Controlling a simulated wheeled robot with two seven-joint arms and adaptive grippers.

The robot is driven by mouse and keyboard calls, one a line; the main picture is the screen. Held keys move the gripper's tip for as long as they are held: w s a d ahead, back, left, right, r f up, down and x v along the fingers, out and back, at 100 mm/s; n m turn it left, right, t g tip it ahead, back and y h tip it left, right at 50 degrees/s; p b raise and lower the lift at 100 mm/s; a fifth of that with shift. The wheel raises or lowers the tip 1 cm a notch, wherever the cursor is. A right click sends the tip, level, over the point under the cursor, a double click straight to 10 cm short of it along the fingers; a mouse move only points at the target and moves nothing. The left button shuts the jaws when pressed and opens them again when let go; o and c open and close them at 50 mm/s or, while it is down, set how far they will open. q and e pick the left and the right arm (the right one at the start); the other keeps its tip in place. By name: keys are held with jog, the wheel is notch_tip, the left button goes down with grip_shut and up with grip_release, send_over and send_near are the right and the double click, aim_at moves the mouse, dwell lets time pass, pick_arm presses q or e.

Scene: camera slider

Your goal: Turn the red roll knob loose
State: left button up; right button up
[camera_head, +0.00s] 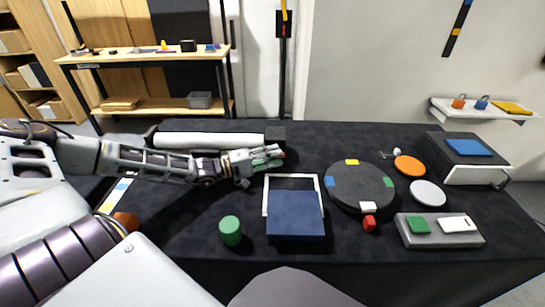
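A long white roll (208,140) lies across the back left of the dark table, with a dark block (275,136) at its right end. A small red part (281,154), which looks like the red roll knob, shows just in front of that block. My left gripper (268,160) reaches in from the left along the front of the roll, its fingertips at or beside the red part. A small green piece shows at its fingers. I cannot tell whether the fingers are shut or touching the red part. My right gripper is not in view.
A dark round turntable (361,186) with coloured tabs stands right of centre. An orange disc (409,166) lies at right.

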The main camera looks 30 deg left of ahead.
pick_arm(q)
jog(key=shift+s+a, duration=0.15)
jog(key=shift+s, duration=0.1)
dwell(0.4)
jog(key=shift+v, duration=5.7)
jog(key=shift+a, duration=0.1)
jog(key=shift+r, duration=0.1)
jog(key=shift+r+p, duration=0.95)
jog(key=shift+p, duration=0.1)
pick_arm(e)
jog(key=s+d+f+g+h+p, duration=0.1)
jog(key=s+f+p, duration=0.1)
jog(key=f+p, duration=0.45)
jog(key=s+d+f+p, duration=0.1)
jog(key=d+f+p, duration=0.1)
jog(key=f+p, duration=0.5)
pick_arm(q)
notch_tip(320, 180, up, 32)
jog(key=p, duration=1.8)
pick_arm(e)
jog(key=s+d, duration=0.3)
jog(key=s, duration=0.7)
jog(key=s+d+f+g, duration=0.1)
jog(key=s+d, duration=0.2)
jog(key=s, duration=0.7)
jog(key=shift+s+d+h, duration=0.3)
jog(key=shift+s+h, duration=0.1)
